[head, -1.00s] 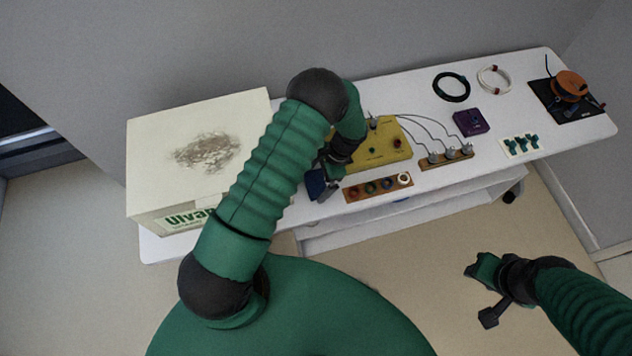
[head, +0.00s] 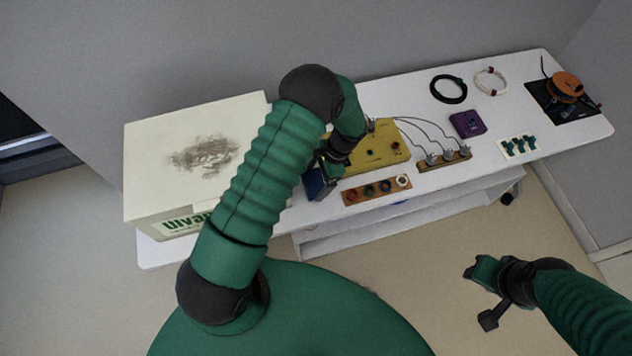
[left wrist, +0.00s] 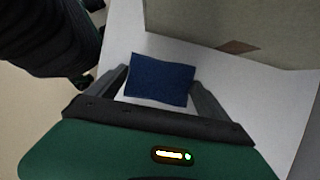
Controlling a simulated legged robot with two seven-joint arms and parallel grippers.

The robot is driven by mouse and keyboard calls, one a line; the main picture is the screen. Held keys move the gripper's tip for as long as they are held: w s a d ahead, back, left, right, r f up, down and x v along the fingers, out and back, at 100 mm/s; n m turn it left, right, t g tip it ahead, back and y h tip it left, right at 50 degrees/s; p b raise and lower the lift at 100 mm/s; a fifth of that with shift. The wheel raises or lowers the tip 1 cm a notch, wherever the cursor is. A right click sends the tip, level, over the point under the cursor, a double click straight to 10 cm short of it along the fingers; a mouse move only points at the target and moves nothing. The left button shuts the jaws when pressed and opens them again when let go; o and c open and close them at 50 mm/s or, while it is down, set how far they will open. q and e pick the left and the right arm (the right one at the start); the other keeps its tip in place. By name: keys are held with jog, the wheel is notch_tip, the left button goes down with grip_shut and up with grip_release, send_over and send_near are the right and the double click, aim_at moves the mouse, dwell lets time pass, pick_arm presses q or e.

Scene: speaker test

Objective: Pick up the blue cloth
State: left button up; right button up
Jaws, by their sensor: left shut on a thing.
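The blue cloth (left wrist: 160,80) shows in the left wrist view as a dark blue rectangle between the two grey fingers of my left gripper (left wrist: 161,83). The gripper is shut on it. In the head view, part of the cloth (head: 318,187) shows at my left gripper (head: 327,174), over the front of the white table (head: 420,200). The arm and hand hide the rest. I cannot tell whether the cloth still touches the table. My right gripper (head: 473,272) is at the lower right, away from the table; its fingers are too small to judge.
A large cream box (head: 150,160) stands left of the left arm. Just right of the left gripper are a yellow device (head: 385,150) and a wooden strip with coloured rings (head: 377,190). Wires, a purple box (head: 467,124) and an orange spool (head: 566,86) lie farther right.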

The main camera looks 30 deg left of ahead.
pick_arm(q)
jog(key=s+d+r+b, duration=0.2)
jog(key=s+d, duration=0.8)
jog(key=d, duration=0.2)
jog(key=shift+s+d+r, duration=0.15)
jog(key=shift+s+r, duration=0.1)
jog(key=shift+r, duration=0.05)
